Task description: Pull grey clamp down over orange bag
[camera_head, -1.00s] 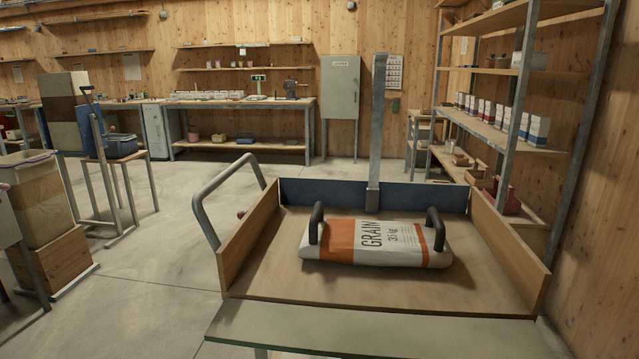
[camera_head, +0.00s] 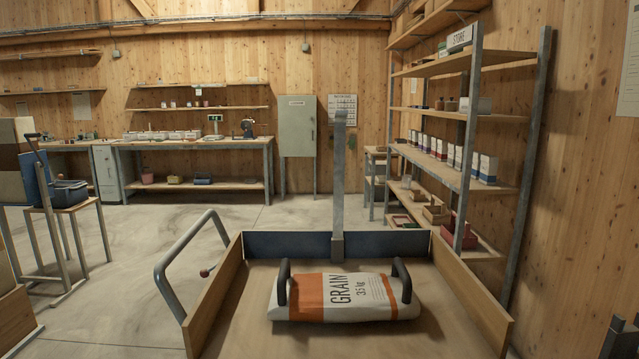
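The grain bag (camera_head: 355,294), white with orange bands, lies flat in a wooden tray-like bed (camera_head: 467,301). Two dark curved handles stand at it, a left one (camera_head: 283,283) and a right one (camera_head: 403,281). The grey clamp (camera_head: 338,190) is a tall flat bar standing upright at the back of the bed, behind the bag and clear of it. Its top end bends over slightly.
A grey tubular handle (camera_head: 178,263) rises at the left of the bed. Metal shelving (camera_head: 470,130) with small boxes stands at the right. A workbench (camera_head: 195,144) and a grey cabinet (camera_head: 297,127) line the back wall. Open floor lies between bench and bed.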

